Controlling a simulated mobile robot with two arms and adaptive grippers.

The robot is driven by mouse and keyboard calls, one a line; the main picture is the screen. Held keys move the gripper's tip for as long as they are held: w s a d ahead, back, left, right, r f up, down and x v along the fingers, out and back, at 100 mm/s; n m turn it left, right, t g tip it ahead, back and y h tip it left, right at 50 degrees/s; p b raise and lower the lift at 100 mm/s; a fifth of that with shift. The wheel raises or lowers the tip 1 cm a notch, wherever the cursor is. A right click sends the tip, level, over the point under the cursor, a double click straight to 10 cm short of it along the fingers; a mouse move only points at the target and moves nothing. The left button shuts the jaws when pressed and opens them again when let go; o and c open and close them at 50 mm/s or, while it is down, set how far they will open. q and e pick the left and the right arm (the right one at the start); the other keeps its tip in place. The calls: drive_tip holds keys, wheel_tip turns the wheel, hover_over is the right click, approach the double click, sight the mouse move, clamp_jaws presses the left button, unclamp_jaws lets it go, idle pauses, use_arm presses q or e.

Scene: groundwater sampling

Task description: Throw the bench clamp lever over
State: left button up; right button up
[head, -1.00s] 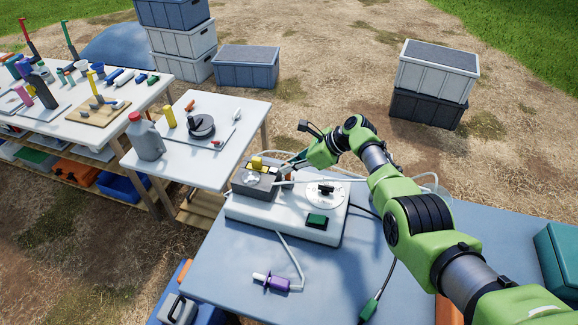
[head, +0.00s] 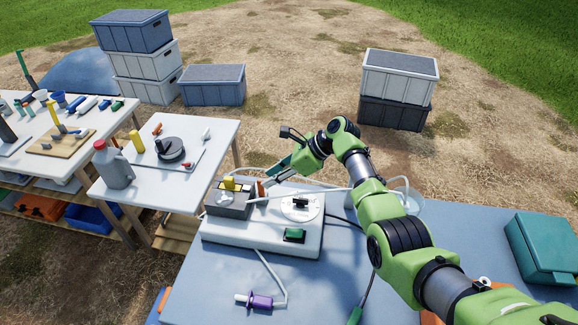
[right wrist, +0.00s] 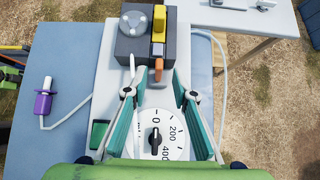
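A grey block (head: 230,203) stands on the white instrument base on the blue table. It has a round knob, a yellow lever (right wrist: 159,22) and a small orange lever (right wrist: 159,68). The frames do not show which part is the bench clamp lever. My right gripper (right wrist: 155,88) is open, its teal-padded fingers pointing at the block, with the orange lever just beyond and between the fingertips. Nothing is between the pads. In the head view the right gripper (head: 279,170) is just right of the block, above the base.
A white dial (right wrist: 163,140) and a green button (head: 294,235) are on the base. White tubing runs to a purple fitting (head: 260,301). A teal case (head: 540,248) stands at right. A yellow-handled device on a wooden board (head: 62,140) is at far left.

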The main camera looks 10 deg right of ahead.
drive_tip(key=v, duration=0.7)
drive_tip(key=shift+s+d, duration=0.1)
